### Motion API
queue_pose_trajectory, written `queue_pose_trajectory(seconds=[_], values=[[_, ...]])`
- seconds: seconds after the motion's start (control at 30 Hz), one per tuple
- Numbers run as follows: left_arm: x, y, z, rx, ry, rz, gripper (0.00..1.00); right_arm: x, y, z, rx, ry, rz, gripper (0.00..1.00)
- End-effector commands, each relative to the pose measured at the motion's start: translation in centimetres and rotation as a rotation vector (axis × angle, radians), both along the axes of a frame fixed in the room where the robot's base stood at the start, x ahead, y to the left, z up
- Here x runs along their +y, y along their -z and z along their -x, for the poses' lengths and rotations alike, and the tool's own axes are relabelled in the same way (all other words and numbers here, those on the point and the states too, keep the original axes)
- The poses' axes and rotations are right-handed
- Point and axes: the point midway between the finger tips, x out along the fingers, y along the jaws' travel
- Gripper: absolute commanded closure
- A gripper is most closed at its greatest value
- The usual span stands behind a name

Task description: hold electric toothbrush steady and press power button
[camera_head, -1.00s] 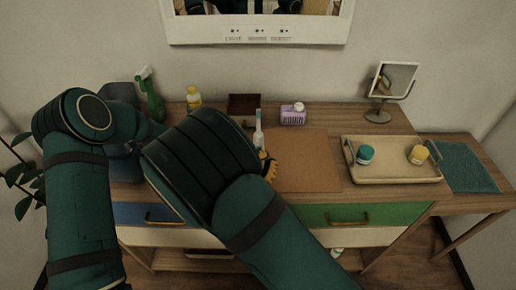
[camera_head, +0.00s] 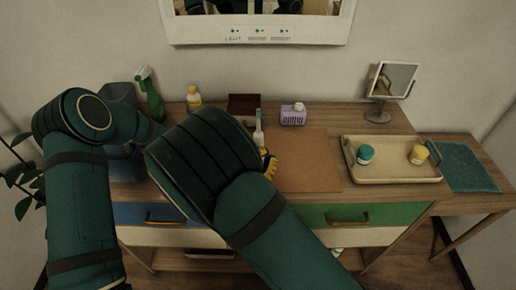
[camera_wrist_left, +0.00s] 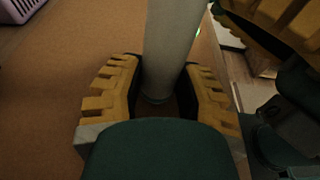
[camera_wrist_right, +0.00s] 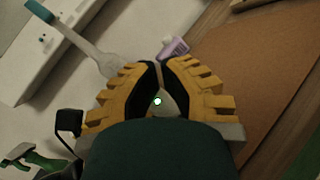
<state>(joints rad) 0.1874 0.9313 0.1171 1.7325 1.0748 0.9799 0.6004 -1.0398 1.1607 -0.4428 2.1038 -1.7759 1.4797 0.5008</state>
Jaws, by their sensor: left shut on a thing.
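The electric toothbrush (camera_head: 258,128) stands roughly upright near the left edge of the brown mat. In the left wrist view its pale handle (camera_wrist_left: 168,50) is between the yellow fingers of my left gripper (camera_wrist_left: 153,88), which is shut on it. My left gripper is hidden behind my right arm in the head view. My right gripper (camera_head: 269,165) is close beside the toothbrush. In the right wrist view my right gripper (camera_wrist_right: 157,66) has its fingertips together. A round green-lit button (camera_wrist_right: 157,101) shows through the gap behind them. I cannot tell whether the fingertips touch the handle.
The brown mat (camera_head: 305,165) is mostly clear. A purple container (camera_head: 293,117), a dark open box (camera_head: 243,105), a yellow bottle (camera_head: 194,98) and a green spray bottle (camera_head: 150,95) stand behind. A tray (camera_head: 390,178) with two jars and a mirror (camera_head: 392,80) are at right.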

Motion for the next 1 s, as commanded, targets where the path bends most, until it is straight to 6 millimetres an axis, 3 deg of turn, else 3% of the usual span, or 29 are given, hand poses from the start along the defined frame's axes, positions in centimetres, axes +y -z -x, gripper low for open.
queue_pose_trajectory(seconds=[1.0], values=[[0.0,0.1,0.1,0.001,0.001,-0.001,0.83,-0.1,0.0,2.3,0.001,-0.001,0.0,1.0]])
